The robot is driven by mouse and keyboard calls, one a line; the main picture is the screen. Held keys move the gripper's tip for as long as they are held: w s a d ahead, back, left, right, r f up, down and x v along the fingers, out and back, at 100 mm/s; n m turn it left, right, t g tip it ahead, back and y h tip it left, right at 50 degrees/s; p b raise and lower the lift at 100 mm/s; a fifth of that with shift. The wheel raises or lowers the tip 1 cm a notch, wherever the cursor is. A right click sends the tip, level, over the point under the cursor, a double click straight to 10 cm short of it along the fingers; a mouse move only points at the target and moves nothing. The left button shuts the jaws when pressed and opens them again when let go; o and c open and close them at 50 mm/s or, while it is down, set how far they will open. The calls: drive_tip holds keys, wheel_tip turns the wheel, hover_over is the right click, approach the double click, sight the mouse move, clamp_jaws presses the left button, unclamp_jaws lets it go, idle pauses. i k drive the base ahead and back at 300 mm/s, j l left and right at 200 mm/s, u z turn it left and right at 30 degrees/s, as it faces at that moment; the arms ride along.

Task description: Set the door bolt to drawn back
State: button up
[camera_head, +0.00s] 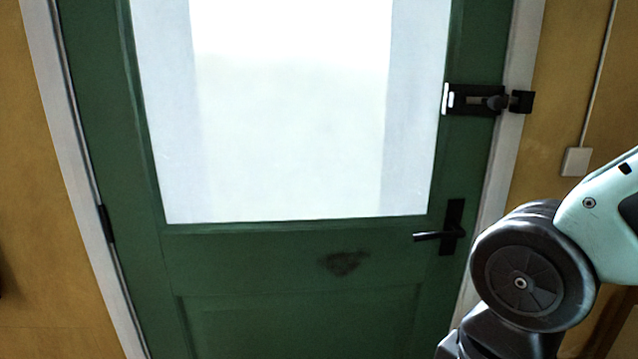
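The door bolt (475,101) is a black fitting high on the right edge of the green door (260,255). Its rod and knob sit toward the right end of the plate, close to the black keeper (522,102) on the white frame. Whether the rod enters the keeper is too small to tell. My arm, with a dark round joint and a pale green link, is at the lower right, below and right of the bolt. My gripper is outside the picture.
A black lever handle (440,236) is on the door below the bolt. The door has a large bright glass pane (290,120). A white switch box (576,161) with a cable is on the yellow wall (565,60) at right. A hinge (106,223) is at left.

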sight(496, 102)
drive_tip(key=k+j+z, duration=0.15)
drive_tip(key=z, duration=0.25)
drive_tip(key=k+j+z, duration=0.1)
drive_tip(key=k+z, duration=0.2)
drive_tip(key=z, duration=0.15)
drive_tip(key=k+z, duration=0.2)
drive_tip(key=z, duration=0.2)
drive_tip(key=k+l, duration=0.1)
drive_tip(key=l, duration=0.15)
drive_tip(key=k+l+z, duration=0.1)
drive_tip(key=l, duration=0.15)
